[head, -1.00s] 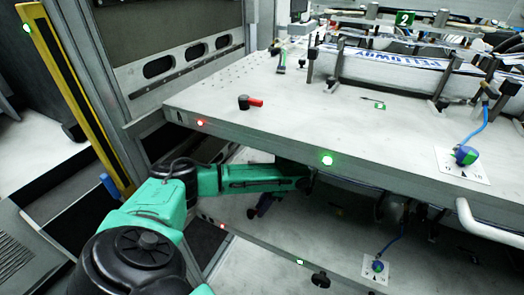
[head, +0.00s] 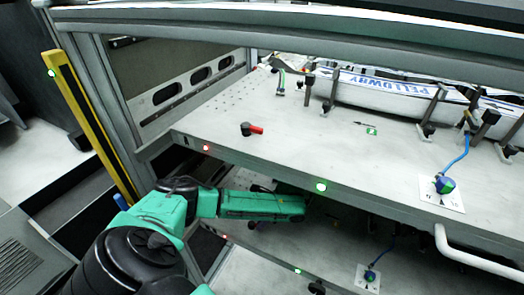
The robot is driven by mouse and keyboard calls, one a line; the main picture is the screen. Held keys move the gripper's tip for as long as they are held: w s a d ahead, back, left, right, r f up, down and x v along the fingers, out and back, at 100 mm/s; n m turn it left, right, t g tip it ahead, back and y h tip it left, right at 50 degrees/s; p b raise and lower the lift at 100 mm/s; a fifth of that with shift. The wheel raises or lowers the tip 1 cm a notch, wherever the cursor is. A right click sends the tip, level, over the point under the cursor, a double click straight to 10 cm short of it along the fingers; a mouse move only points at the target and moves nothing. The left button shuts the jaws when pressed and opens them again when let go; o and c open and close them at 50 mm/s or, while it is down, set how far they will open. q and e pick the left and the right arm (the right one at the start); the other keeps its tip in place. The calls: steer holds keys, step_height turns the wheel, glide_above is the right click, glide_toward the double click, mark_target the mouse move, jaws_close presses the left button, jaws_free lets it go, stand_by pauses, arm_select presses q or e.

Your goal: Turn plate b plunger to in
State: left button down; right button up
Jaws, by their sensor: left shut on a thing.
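Two plates sit one above the other: an upper plate (head: 300,150) and a lower plate (head: 235,271). Neither shows a readable letter, so I cannot tell which is plate b. A black knob (head: 317,287) is on the lower plate's front edge; I cannot tell if it is the plunger. My left arm reaches into the gap under the upper plate. My left gripper (head: 262,222) is mostly hidden beside and below my green forearm. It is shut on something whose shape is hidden. My right gripper is not in view.
A red-handled black lever (head: 251,130) stands on the upper plate. A yellow post (head: 85,120) stands left. The upper plate's edge overhangs my arm.

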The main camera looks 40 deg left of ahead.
arm_select(q)
steer(key=shift+s+d+m+t+p, duration=0.1)
steer(key=shift+s+m+t+p, duration=0.15)
steer(key=shift+m+p, duration=0.45)
steer(key=shift+s+d+m+t+p, duration=0.15)
steer(key=shift+m+t+p, duration=0.1)
steer(key=shift+m+p, duration=0.45)
steer(key=c, duration=0.9)
jaws_free()
